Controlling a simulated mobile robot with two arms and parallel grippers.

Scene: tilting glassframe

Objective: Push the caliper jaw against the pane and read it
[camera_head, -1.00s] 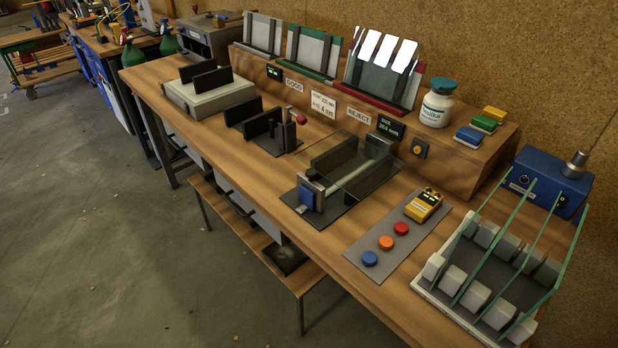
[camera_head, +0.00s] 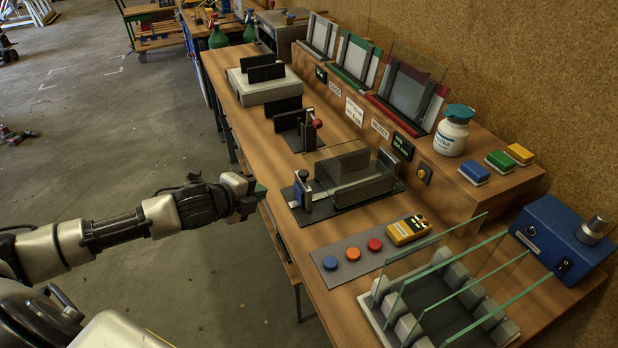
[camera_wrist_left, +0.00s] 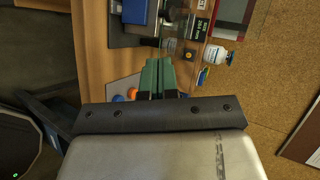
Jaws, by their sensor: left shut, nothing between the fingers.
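The caliper's blue jaw block (camera_head: 304,190) stands upright on a dark plate at the bench's front half in the head view. A clear glass pane (camera_head: 350,170) sits in the fixture just right of it, with dark blocks around it. I cannot tell whether jaw and pane touch. A small dark display (camera_head: 402,146) is on the shelf front behind; its digits are too small to read. My left gripper (camera_head: 258,188) is shut and empty, left of the blue jaw and apart from it, at the bench's front edge. Its green fingers (camera_wrist_left: 157,77) show closed together in the left wrist view. My right gripper is not in view.
Blue, orange and red buttons (camera_head: 352,254) and a yellow meter (camera_head: 408,230) lie on a grey strip nearer me. A rack of glass panes (camera_head: 440,300) stands at the lower right. A red-knobbed clamp (camera_head: 312,122) and a white jar (camera_head: 453,132) stand farther back.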

